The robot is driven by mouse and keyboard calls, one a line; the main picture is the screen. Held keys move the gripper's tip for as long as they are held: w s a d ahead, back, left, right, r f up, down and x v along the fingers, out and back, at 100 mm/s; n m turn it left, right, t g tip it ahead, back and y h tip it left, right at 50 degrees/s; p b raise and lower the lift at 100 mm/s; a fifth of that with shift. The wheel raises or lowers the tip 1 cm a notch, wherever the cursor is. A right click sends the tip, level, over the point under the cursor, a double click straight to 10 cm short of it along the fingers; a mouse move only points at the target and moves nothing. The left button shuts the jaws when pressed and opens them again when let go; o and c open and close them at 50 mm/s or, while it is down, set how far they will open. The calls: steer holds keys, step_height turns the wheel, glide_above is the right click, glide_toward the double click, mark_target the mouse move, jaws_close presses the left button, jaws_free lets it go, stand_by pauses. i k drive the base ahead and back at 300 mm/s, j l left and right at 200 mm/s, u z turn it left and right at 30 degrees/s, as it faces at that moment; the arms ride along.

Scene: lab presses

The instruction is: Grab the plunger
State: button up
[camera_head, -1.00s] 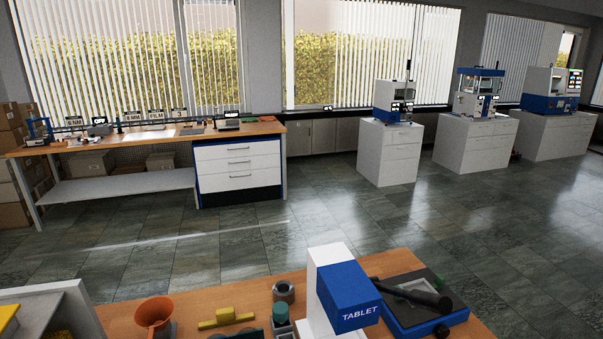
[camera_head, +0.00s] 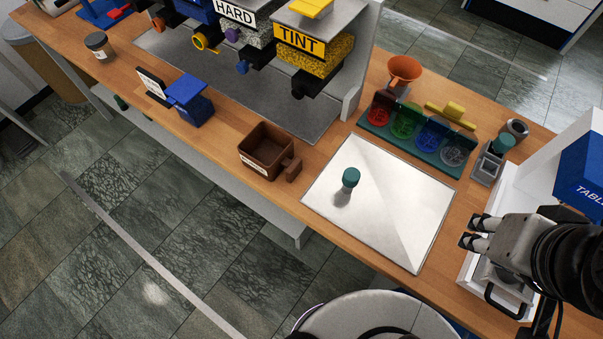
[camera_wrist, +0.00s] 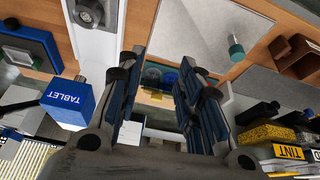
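A small grey piece with a teal cap (camera_head: 350,178), which may be the plunger, stands on the pale square plate (camera_head: 400,215) on the wooden bench. It also shows in the wrist view (camera_wrist: 236,48), to the right of my fingers. Another teal-topped piece (camera_head: 502,144) sits at a grey block (camera_head: 487,165) farther right; I cannot tell which of the two is the plunger. My gripper (camera_head: 474,232) is at the bench's right side, right of the plate and apart from both pieces. In the wrist view my gripper (camera_wrist: 161,56) has its fingers spread, with nothing held between them.
A brown box with a handle (camera_head: 267,150) stands left of the plate. Behind it are a rack of colored discs (camera_head: 415,132), an orange funnel (camera_head: 404,70) and dispensers labelled HARD and TINT (camera_head: 312,45). The blue TABLET press (camera_head: 580,170) stands close beside my gripper.

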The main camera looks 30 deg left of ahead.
mark_target(352, 176)
steer(key=j+u, duration=0.15)
steer(key=u, duration=0.3)
steer(key=j+u, duration=0.1)
steer(key=u, duration=0.3)
steer(key=i+j+z, duration=0.1)
steer(key=j+z, duration=0.25)
